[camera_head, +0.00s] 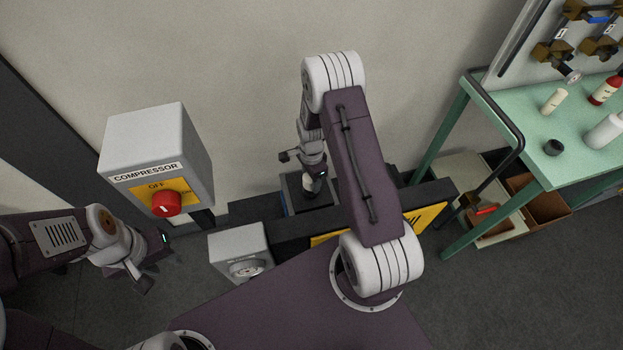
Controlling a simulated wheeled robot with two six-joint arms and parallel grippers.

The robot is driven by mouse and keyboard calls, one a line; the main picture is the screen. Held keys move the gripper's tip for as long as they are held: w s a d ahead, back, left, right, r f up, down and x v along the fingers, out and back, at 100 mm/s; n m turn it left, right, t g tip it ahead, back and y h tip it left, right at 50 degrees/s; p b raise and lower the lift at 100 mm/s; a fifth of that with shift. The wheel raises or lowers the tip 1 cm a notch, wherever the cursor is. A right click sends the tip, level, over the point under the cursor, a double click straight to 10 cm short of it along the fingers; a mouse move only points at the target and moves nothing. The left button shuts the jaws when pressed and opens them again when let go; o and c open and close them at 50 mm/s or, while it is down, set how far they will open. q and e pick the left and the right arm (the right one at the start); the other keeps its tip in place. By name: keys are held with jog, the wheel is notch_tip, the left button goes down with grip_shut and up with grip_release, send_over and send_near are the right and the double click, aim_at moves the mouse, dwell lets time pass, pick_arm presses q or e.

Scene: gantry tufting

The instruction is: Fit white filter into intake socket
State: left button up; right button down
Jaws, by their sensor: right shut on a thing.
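My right gripper (312,177) points down at the middle of the view, beyond my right arm. It is shut on a small white piece, the white filter (308,185), of which only a little shows. The filter is over a dark, blue-edged unit (293,192) by the wall. The intake socket cannot be made out clearly there; the gripper and arm cover part of that spot, and I cannot tell whether the filter touches it. My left gripper (158,264) is at the lower left, below the compressor box, with its fingers apart and nothing between them.
A grey compressor switch box (157,140) with a red knob (166,203) stands at the left. A smaller grey box (238,243) is below it. A green table (573,170) with bottles stands at the right, with bins (545,207) beneath. Dark floor is free at the lower right.

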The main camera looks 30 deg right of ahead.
jog(key=shift+f+b, duration=0.65)
jog(key=shift+f, duration=0.25)
jog(key=shift+r, duration=0.1)
jog(key=shift+m, duration=1.6)
jog(key=shift+p, duration=0.3)
jog(key=m, duration=0.3)
jog(key=shift+s, duration=0.1)
jog(key=shift+m+p, duration=0.35)
jog(key=shift+m, duration=1.35)
